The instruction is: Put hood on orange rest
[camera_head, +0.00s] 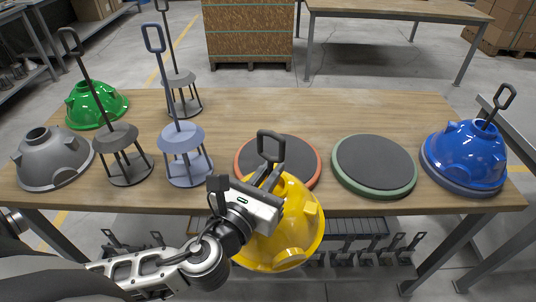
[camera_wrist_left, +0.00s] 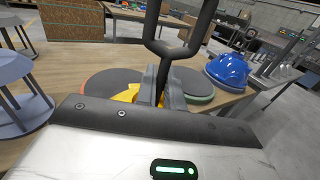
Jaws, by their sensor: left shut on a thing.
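My left gripper (camera_head: 268,182) is shut on the dark stem of the yellow hood, below its loop handle (camera_head: 270,146). The yellow hood (camera_head: 290,225) hangs from it at the table's front edge, in front of the orange rest. The orange rest (camera_head: 300,150) is a round dark pad with an orange rim, lying flat on the table; the hood and handle hide part of it. In the left wrist view the fingers (camera_wrist_left: 162,86) close around the stem, and bits of yellow hood show behind them. My right gripper is not in view.
A green-rimmed rest (camera_head: 374,165) lies empty to the right. A blue hood (camera_head: 466,152) sits on a rest at the right end. Stands (camera_head: 187,160) with tall handles, a grey hood (camera_head: 50,158) and a green hood (camera_head: 97,103) stand at left. The table's back middle is clear.

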